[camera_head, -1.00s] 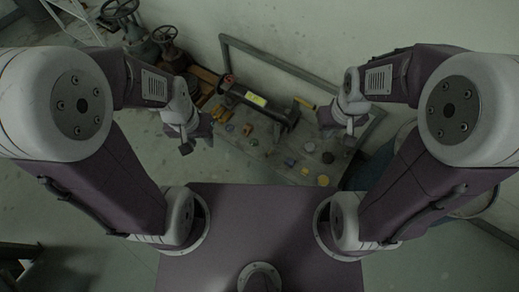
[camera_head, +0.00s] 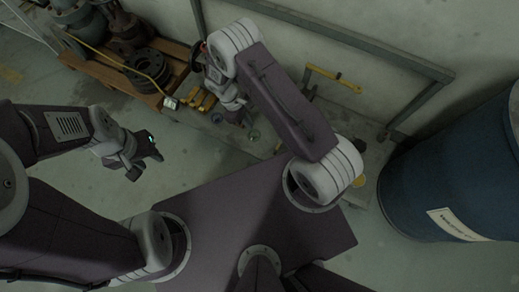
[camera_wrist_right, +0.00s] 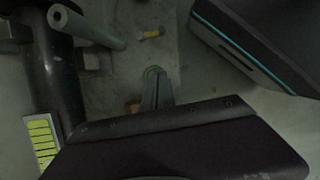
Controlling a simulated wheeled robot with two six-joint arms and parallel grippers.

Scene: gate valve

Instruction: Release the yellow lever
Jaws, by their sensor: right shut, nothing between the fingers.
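The yellow lever (camera_head: 335,78) is a thin yellow bar beyond my right arm in the head view, near the grey rail. My right gripper (camera_head: 238,113) is left of the lever and apart from it, low over the board with small parts. Its wrist partly hides it there. In the right wrist view the narrow fingers (camera_wrist_right: 157,88) are together with nothing between them, over the grey board. I cannot pick out the lever surely in the right wrist view. My left gripper (camera_head: 145,158) hangs over bare floor at the left, its fingers apart and empty.
A blue barrel (camera_head: 440,165) stands at the right. A grey rail (camera_head: 340,35) runs along the wall. Dark valves and flanges (camera_head: 145,65) sit on a wooden pallet at upper left. The wrist view shows a grey rod (camera_wrist_right: 88,28) and a yellow label (camera_wrist_right: 41,139).

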